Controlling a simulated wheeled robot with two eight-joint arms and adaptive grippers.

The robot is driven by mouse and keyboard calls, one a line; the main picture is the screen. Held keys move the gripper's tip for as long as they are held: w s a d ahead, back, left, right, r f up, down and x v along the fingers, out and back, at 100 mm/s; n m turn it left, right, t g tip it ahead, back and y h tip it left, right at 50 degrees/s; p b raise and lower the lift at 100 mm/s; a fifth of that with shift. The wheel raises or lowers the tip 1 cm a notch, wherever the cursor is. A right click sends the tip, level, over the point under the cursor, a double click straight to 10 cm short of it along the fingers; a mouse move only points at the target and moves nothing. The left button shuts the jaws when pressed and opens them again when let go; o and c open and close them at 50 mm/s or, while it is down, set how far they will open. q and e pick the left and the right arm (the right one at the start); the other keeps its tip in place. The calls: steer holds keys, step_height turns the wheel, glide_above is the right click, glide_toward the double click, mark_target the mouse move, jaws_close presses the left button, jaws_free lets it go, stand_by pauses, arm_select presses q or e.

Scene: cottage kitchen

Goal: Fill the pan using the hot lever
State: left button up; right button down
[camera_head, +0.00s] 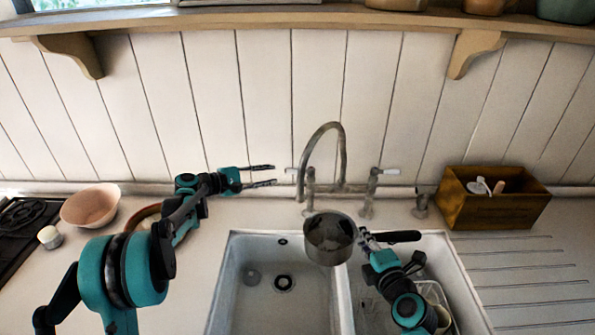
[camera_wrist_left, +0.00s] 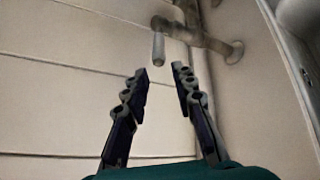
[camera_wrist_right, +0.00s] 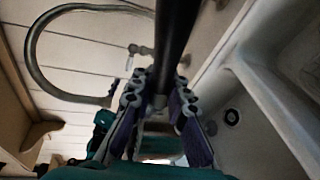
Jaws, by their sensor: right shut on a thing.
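The metal pan (camera_head: 330,255) is held upright above the sinks, near the divider and close to the tap's spout end. I cannot tell whether the spout is exactly over it. Its dark handle (camera_head: 402,236) points right; my right gripper (camera_head: 368,240) is shut on it. The handle also crosses the right wrist view (camera_wrist_right: 176,35). My left gripper (camera_head: 273,175) is open and empty, left of the tap. The left, probably hot, lever (camera_head: 291,171) is just beyond its fingertips. In the left wrist view, a pale lever (camera_wrist_left: 158,48) lies ahead of the open fingers (camera_wrist_left: 161,72).
The curved tap (camera_head: 341,145) stands behind the double sink (camera_head: 235,262). A second lever (camera_head: 389,171) is right of the spout. A wooden box (camera_head: 495,212) is on the right counter. A pink bowl (camera_head: 90,206) and a small pot (camera_head: 49,238) are left, behind my left arm.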

arm_select(q)
steer(key=x, duration=1.2)
jaws_close()
